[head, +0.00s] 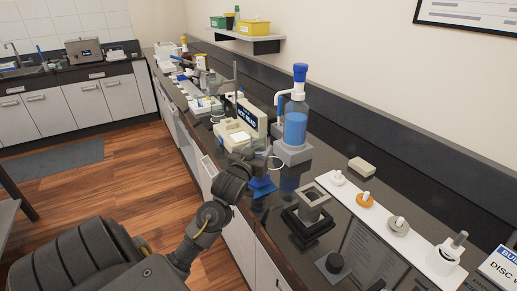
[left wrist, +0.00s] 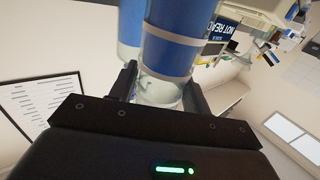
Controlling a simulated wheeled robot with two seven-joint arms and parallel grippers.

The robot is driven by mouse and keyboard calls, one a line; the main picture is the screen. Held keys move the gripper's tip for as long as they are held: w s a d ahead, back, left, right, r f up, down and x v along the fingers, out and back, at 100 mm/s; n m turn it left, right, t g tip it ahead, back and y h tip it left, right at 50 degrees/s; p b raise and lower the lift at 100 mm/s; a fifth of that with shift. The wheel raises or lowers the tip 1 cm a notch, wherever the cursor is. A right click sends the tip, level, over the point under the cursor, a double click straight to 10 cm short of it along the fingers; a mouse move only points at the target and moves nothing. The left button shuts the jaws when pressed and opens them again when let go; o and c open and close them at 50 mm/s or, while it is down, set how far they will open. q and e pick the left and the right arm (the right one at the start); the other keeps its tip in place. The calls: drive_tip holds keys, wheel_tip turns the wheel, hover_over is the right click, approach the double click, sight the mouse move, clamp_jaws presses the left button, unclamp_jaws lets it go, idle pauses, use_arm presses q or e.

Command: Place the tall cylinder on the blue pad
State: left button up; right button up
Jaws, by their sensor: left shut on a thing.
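My left gripper (head: 258,164) is over the counter, beside the blue-capped bottle. In the left wrist view its fingers (left wrist: 165,88) are shut around the clear tall cylinder (left wrist: 160,90). Blue bands show on or through the cylinder. In the head view the cylinder is mostly hidden by the gripper and hard to make out. The blue pad (head: 262,188) lies on the counter just below the gripper. I cannot tell whether the cylinder touches the pad. My right gripper is not in view.
A bottle of blue liquid (head: 296,127) stands on a grey block just behind. A cream instrument with a display (head: 239,132) is at the left. A dark square stand (head: 308,217) and a white strip with several stoppers (head: 401,233) are at the right.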

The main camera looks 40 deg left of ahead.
use_arm(q)
drive_tip(key=shift+f, duration=0.6)
drive_tip(key=shift+f+b, duration=0.2)
drive_tip(key=shift+b, duration=0.1)
drive_tip(key=o, duration=1.2)
drive_tip(key=shift+c, duration=0.2)
drive_tip(key=shift+o, duration=0.5)
drive_tip(key=shift+f, duration=0.1)
drive_tip(key=shift+o, duration=1.2)
drive_tip(key=b+v, duration=0.2)
drive_tip(key=v, duration=0.8)
drive_tip(key=shift+s, duration=0.4)
